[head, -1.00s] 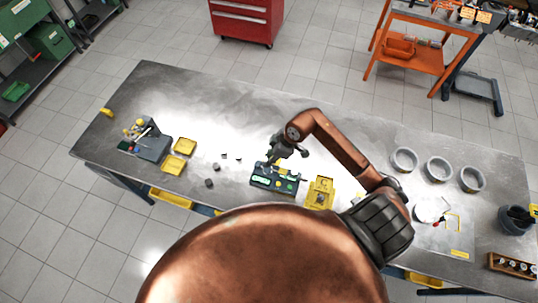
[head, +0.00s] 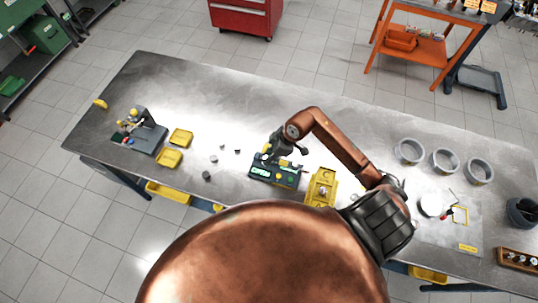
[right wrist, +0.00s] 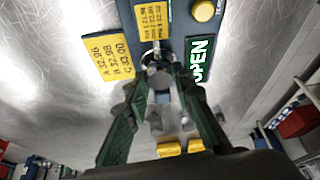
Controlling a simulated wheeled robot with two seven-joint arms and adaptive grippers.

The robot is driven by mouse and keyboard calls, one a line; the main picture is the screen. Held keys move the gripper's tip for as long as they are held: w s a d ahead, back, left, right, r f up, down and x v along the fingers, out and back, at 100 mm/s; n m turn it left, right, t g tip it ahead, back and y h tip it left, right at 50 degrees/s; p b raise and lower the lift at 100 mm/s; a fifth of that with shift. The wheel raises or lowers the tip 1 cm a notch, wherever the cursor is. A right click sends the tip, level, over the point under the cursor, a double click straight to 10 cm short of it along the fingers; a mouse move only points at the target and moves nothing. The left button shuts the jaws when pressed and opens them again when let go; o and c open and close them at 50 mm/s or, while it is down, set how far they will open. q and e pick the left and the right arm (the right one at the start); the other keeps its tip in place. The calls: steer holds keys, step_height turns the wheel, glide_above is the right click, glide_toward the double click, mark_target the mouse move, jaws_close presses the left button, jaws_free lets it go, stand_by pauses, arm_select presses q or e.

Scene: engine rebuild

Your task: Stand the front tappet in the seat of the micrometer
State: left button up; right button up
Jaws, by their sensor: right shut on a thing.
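The micrometer (head: 272,180) is a dark blue-grey block with yellow labels near the bench's front edge, at the middle of the head view. Its green display reads OPEN in the right wrist view, where its body (right wrist: 178,22) fills the top. My right gripper (head: 268,157) is over the micrometer, reaching in from the right. In the right wrist view, its green-padded fingers (right wrist: 160,84) are shut on a small grey metal cylinder (right wrist: 157,77), seemingly the tappet. It is close to a round ring on the micrometer; I cannot tell whether it touches the seat. My left gripper is out of view.
Several small dark cylinders (head: 207,176) stand left of the micrometer. Yellow trays (head: 169,158) and a stand (head: 150,138) are farther left. A yellow fixture (head: 321,187) is close on the micrometer's right. Grey bowls (head: 444,161) stand at the right. The bench behind is clear.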

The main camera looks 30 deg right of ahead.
steer(key=shift+f, duration=0.3)
steer(key=o, duration=1.2)
steer(key=shift+c, duration=0.2)
steer(key=v, duration=1.2)
